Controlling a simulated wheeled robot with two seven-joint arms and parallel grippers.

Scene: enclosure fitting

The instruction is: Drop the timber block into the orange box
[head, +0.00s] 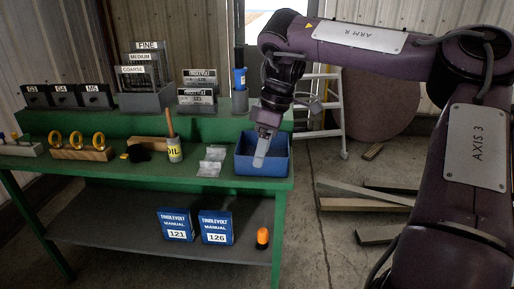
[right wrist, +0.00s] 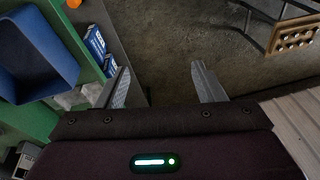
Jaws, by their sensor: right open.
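My right gripper (head: 262,152) hangs in front of or over a blue open box (head: 275,166) at the right end of the green bench; I cannot tell its exact height. In the right wrist view the gripper (right wrist: 162,88) is open, with nothing between its two fingers. The blue box (right wrist: 38,50) lies left of the fingers there. I see no orange box. My left gripper is not in view.
The bench (head: 235,183) also holds an oil bottle (head: 174,152), clear bags (head: 210,168), and a wooden stand with yellow rings (head: 80,153).

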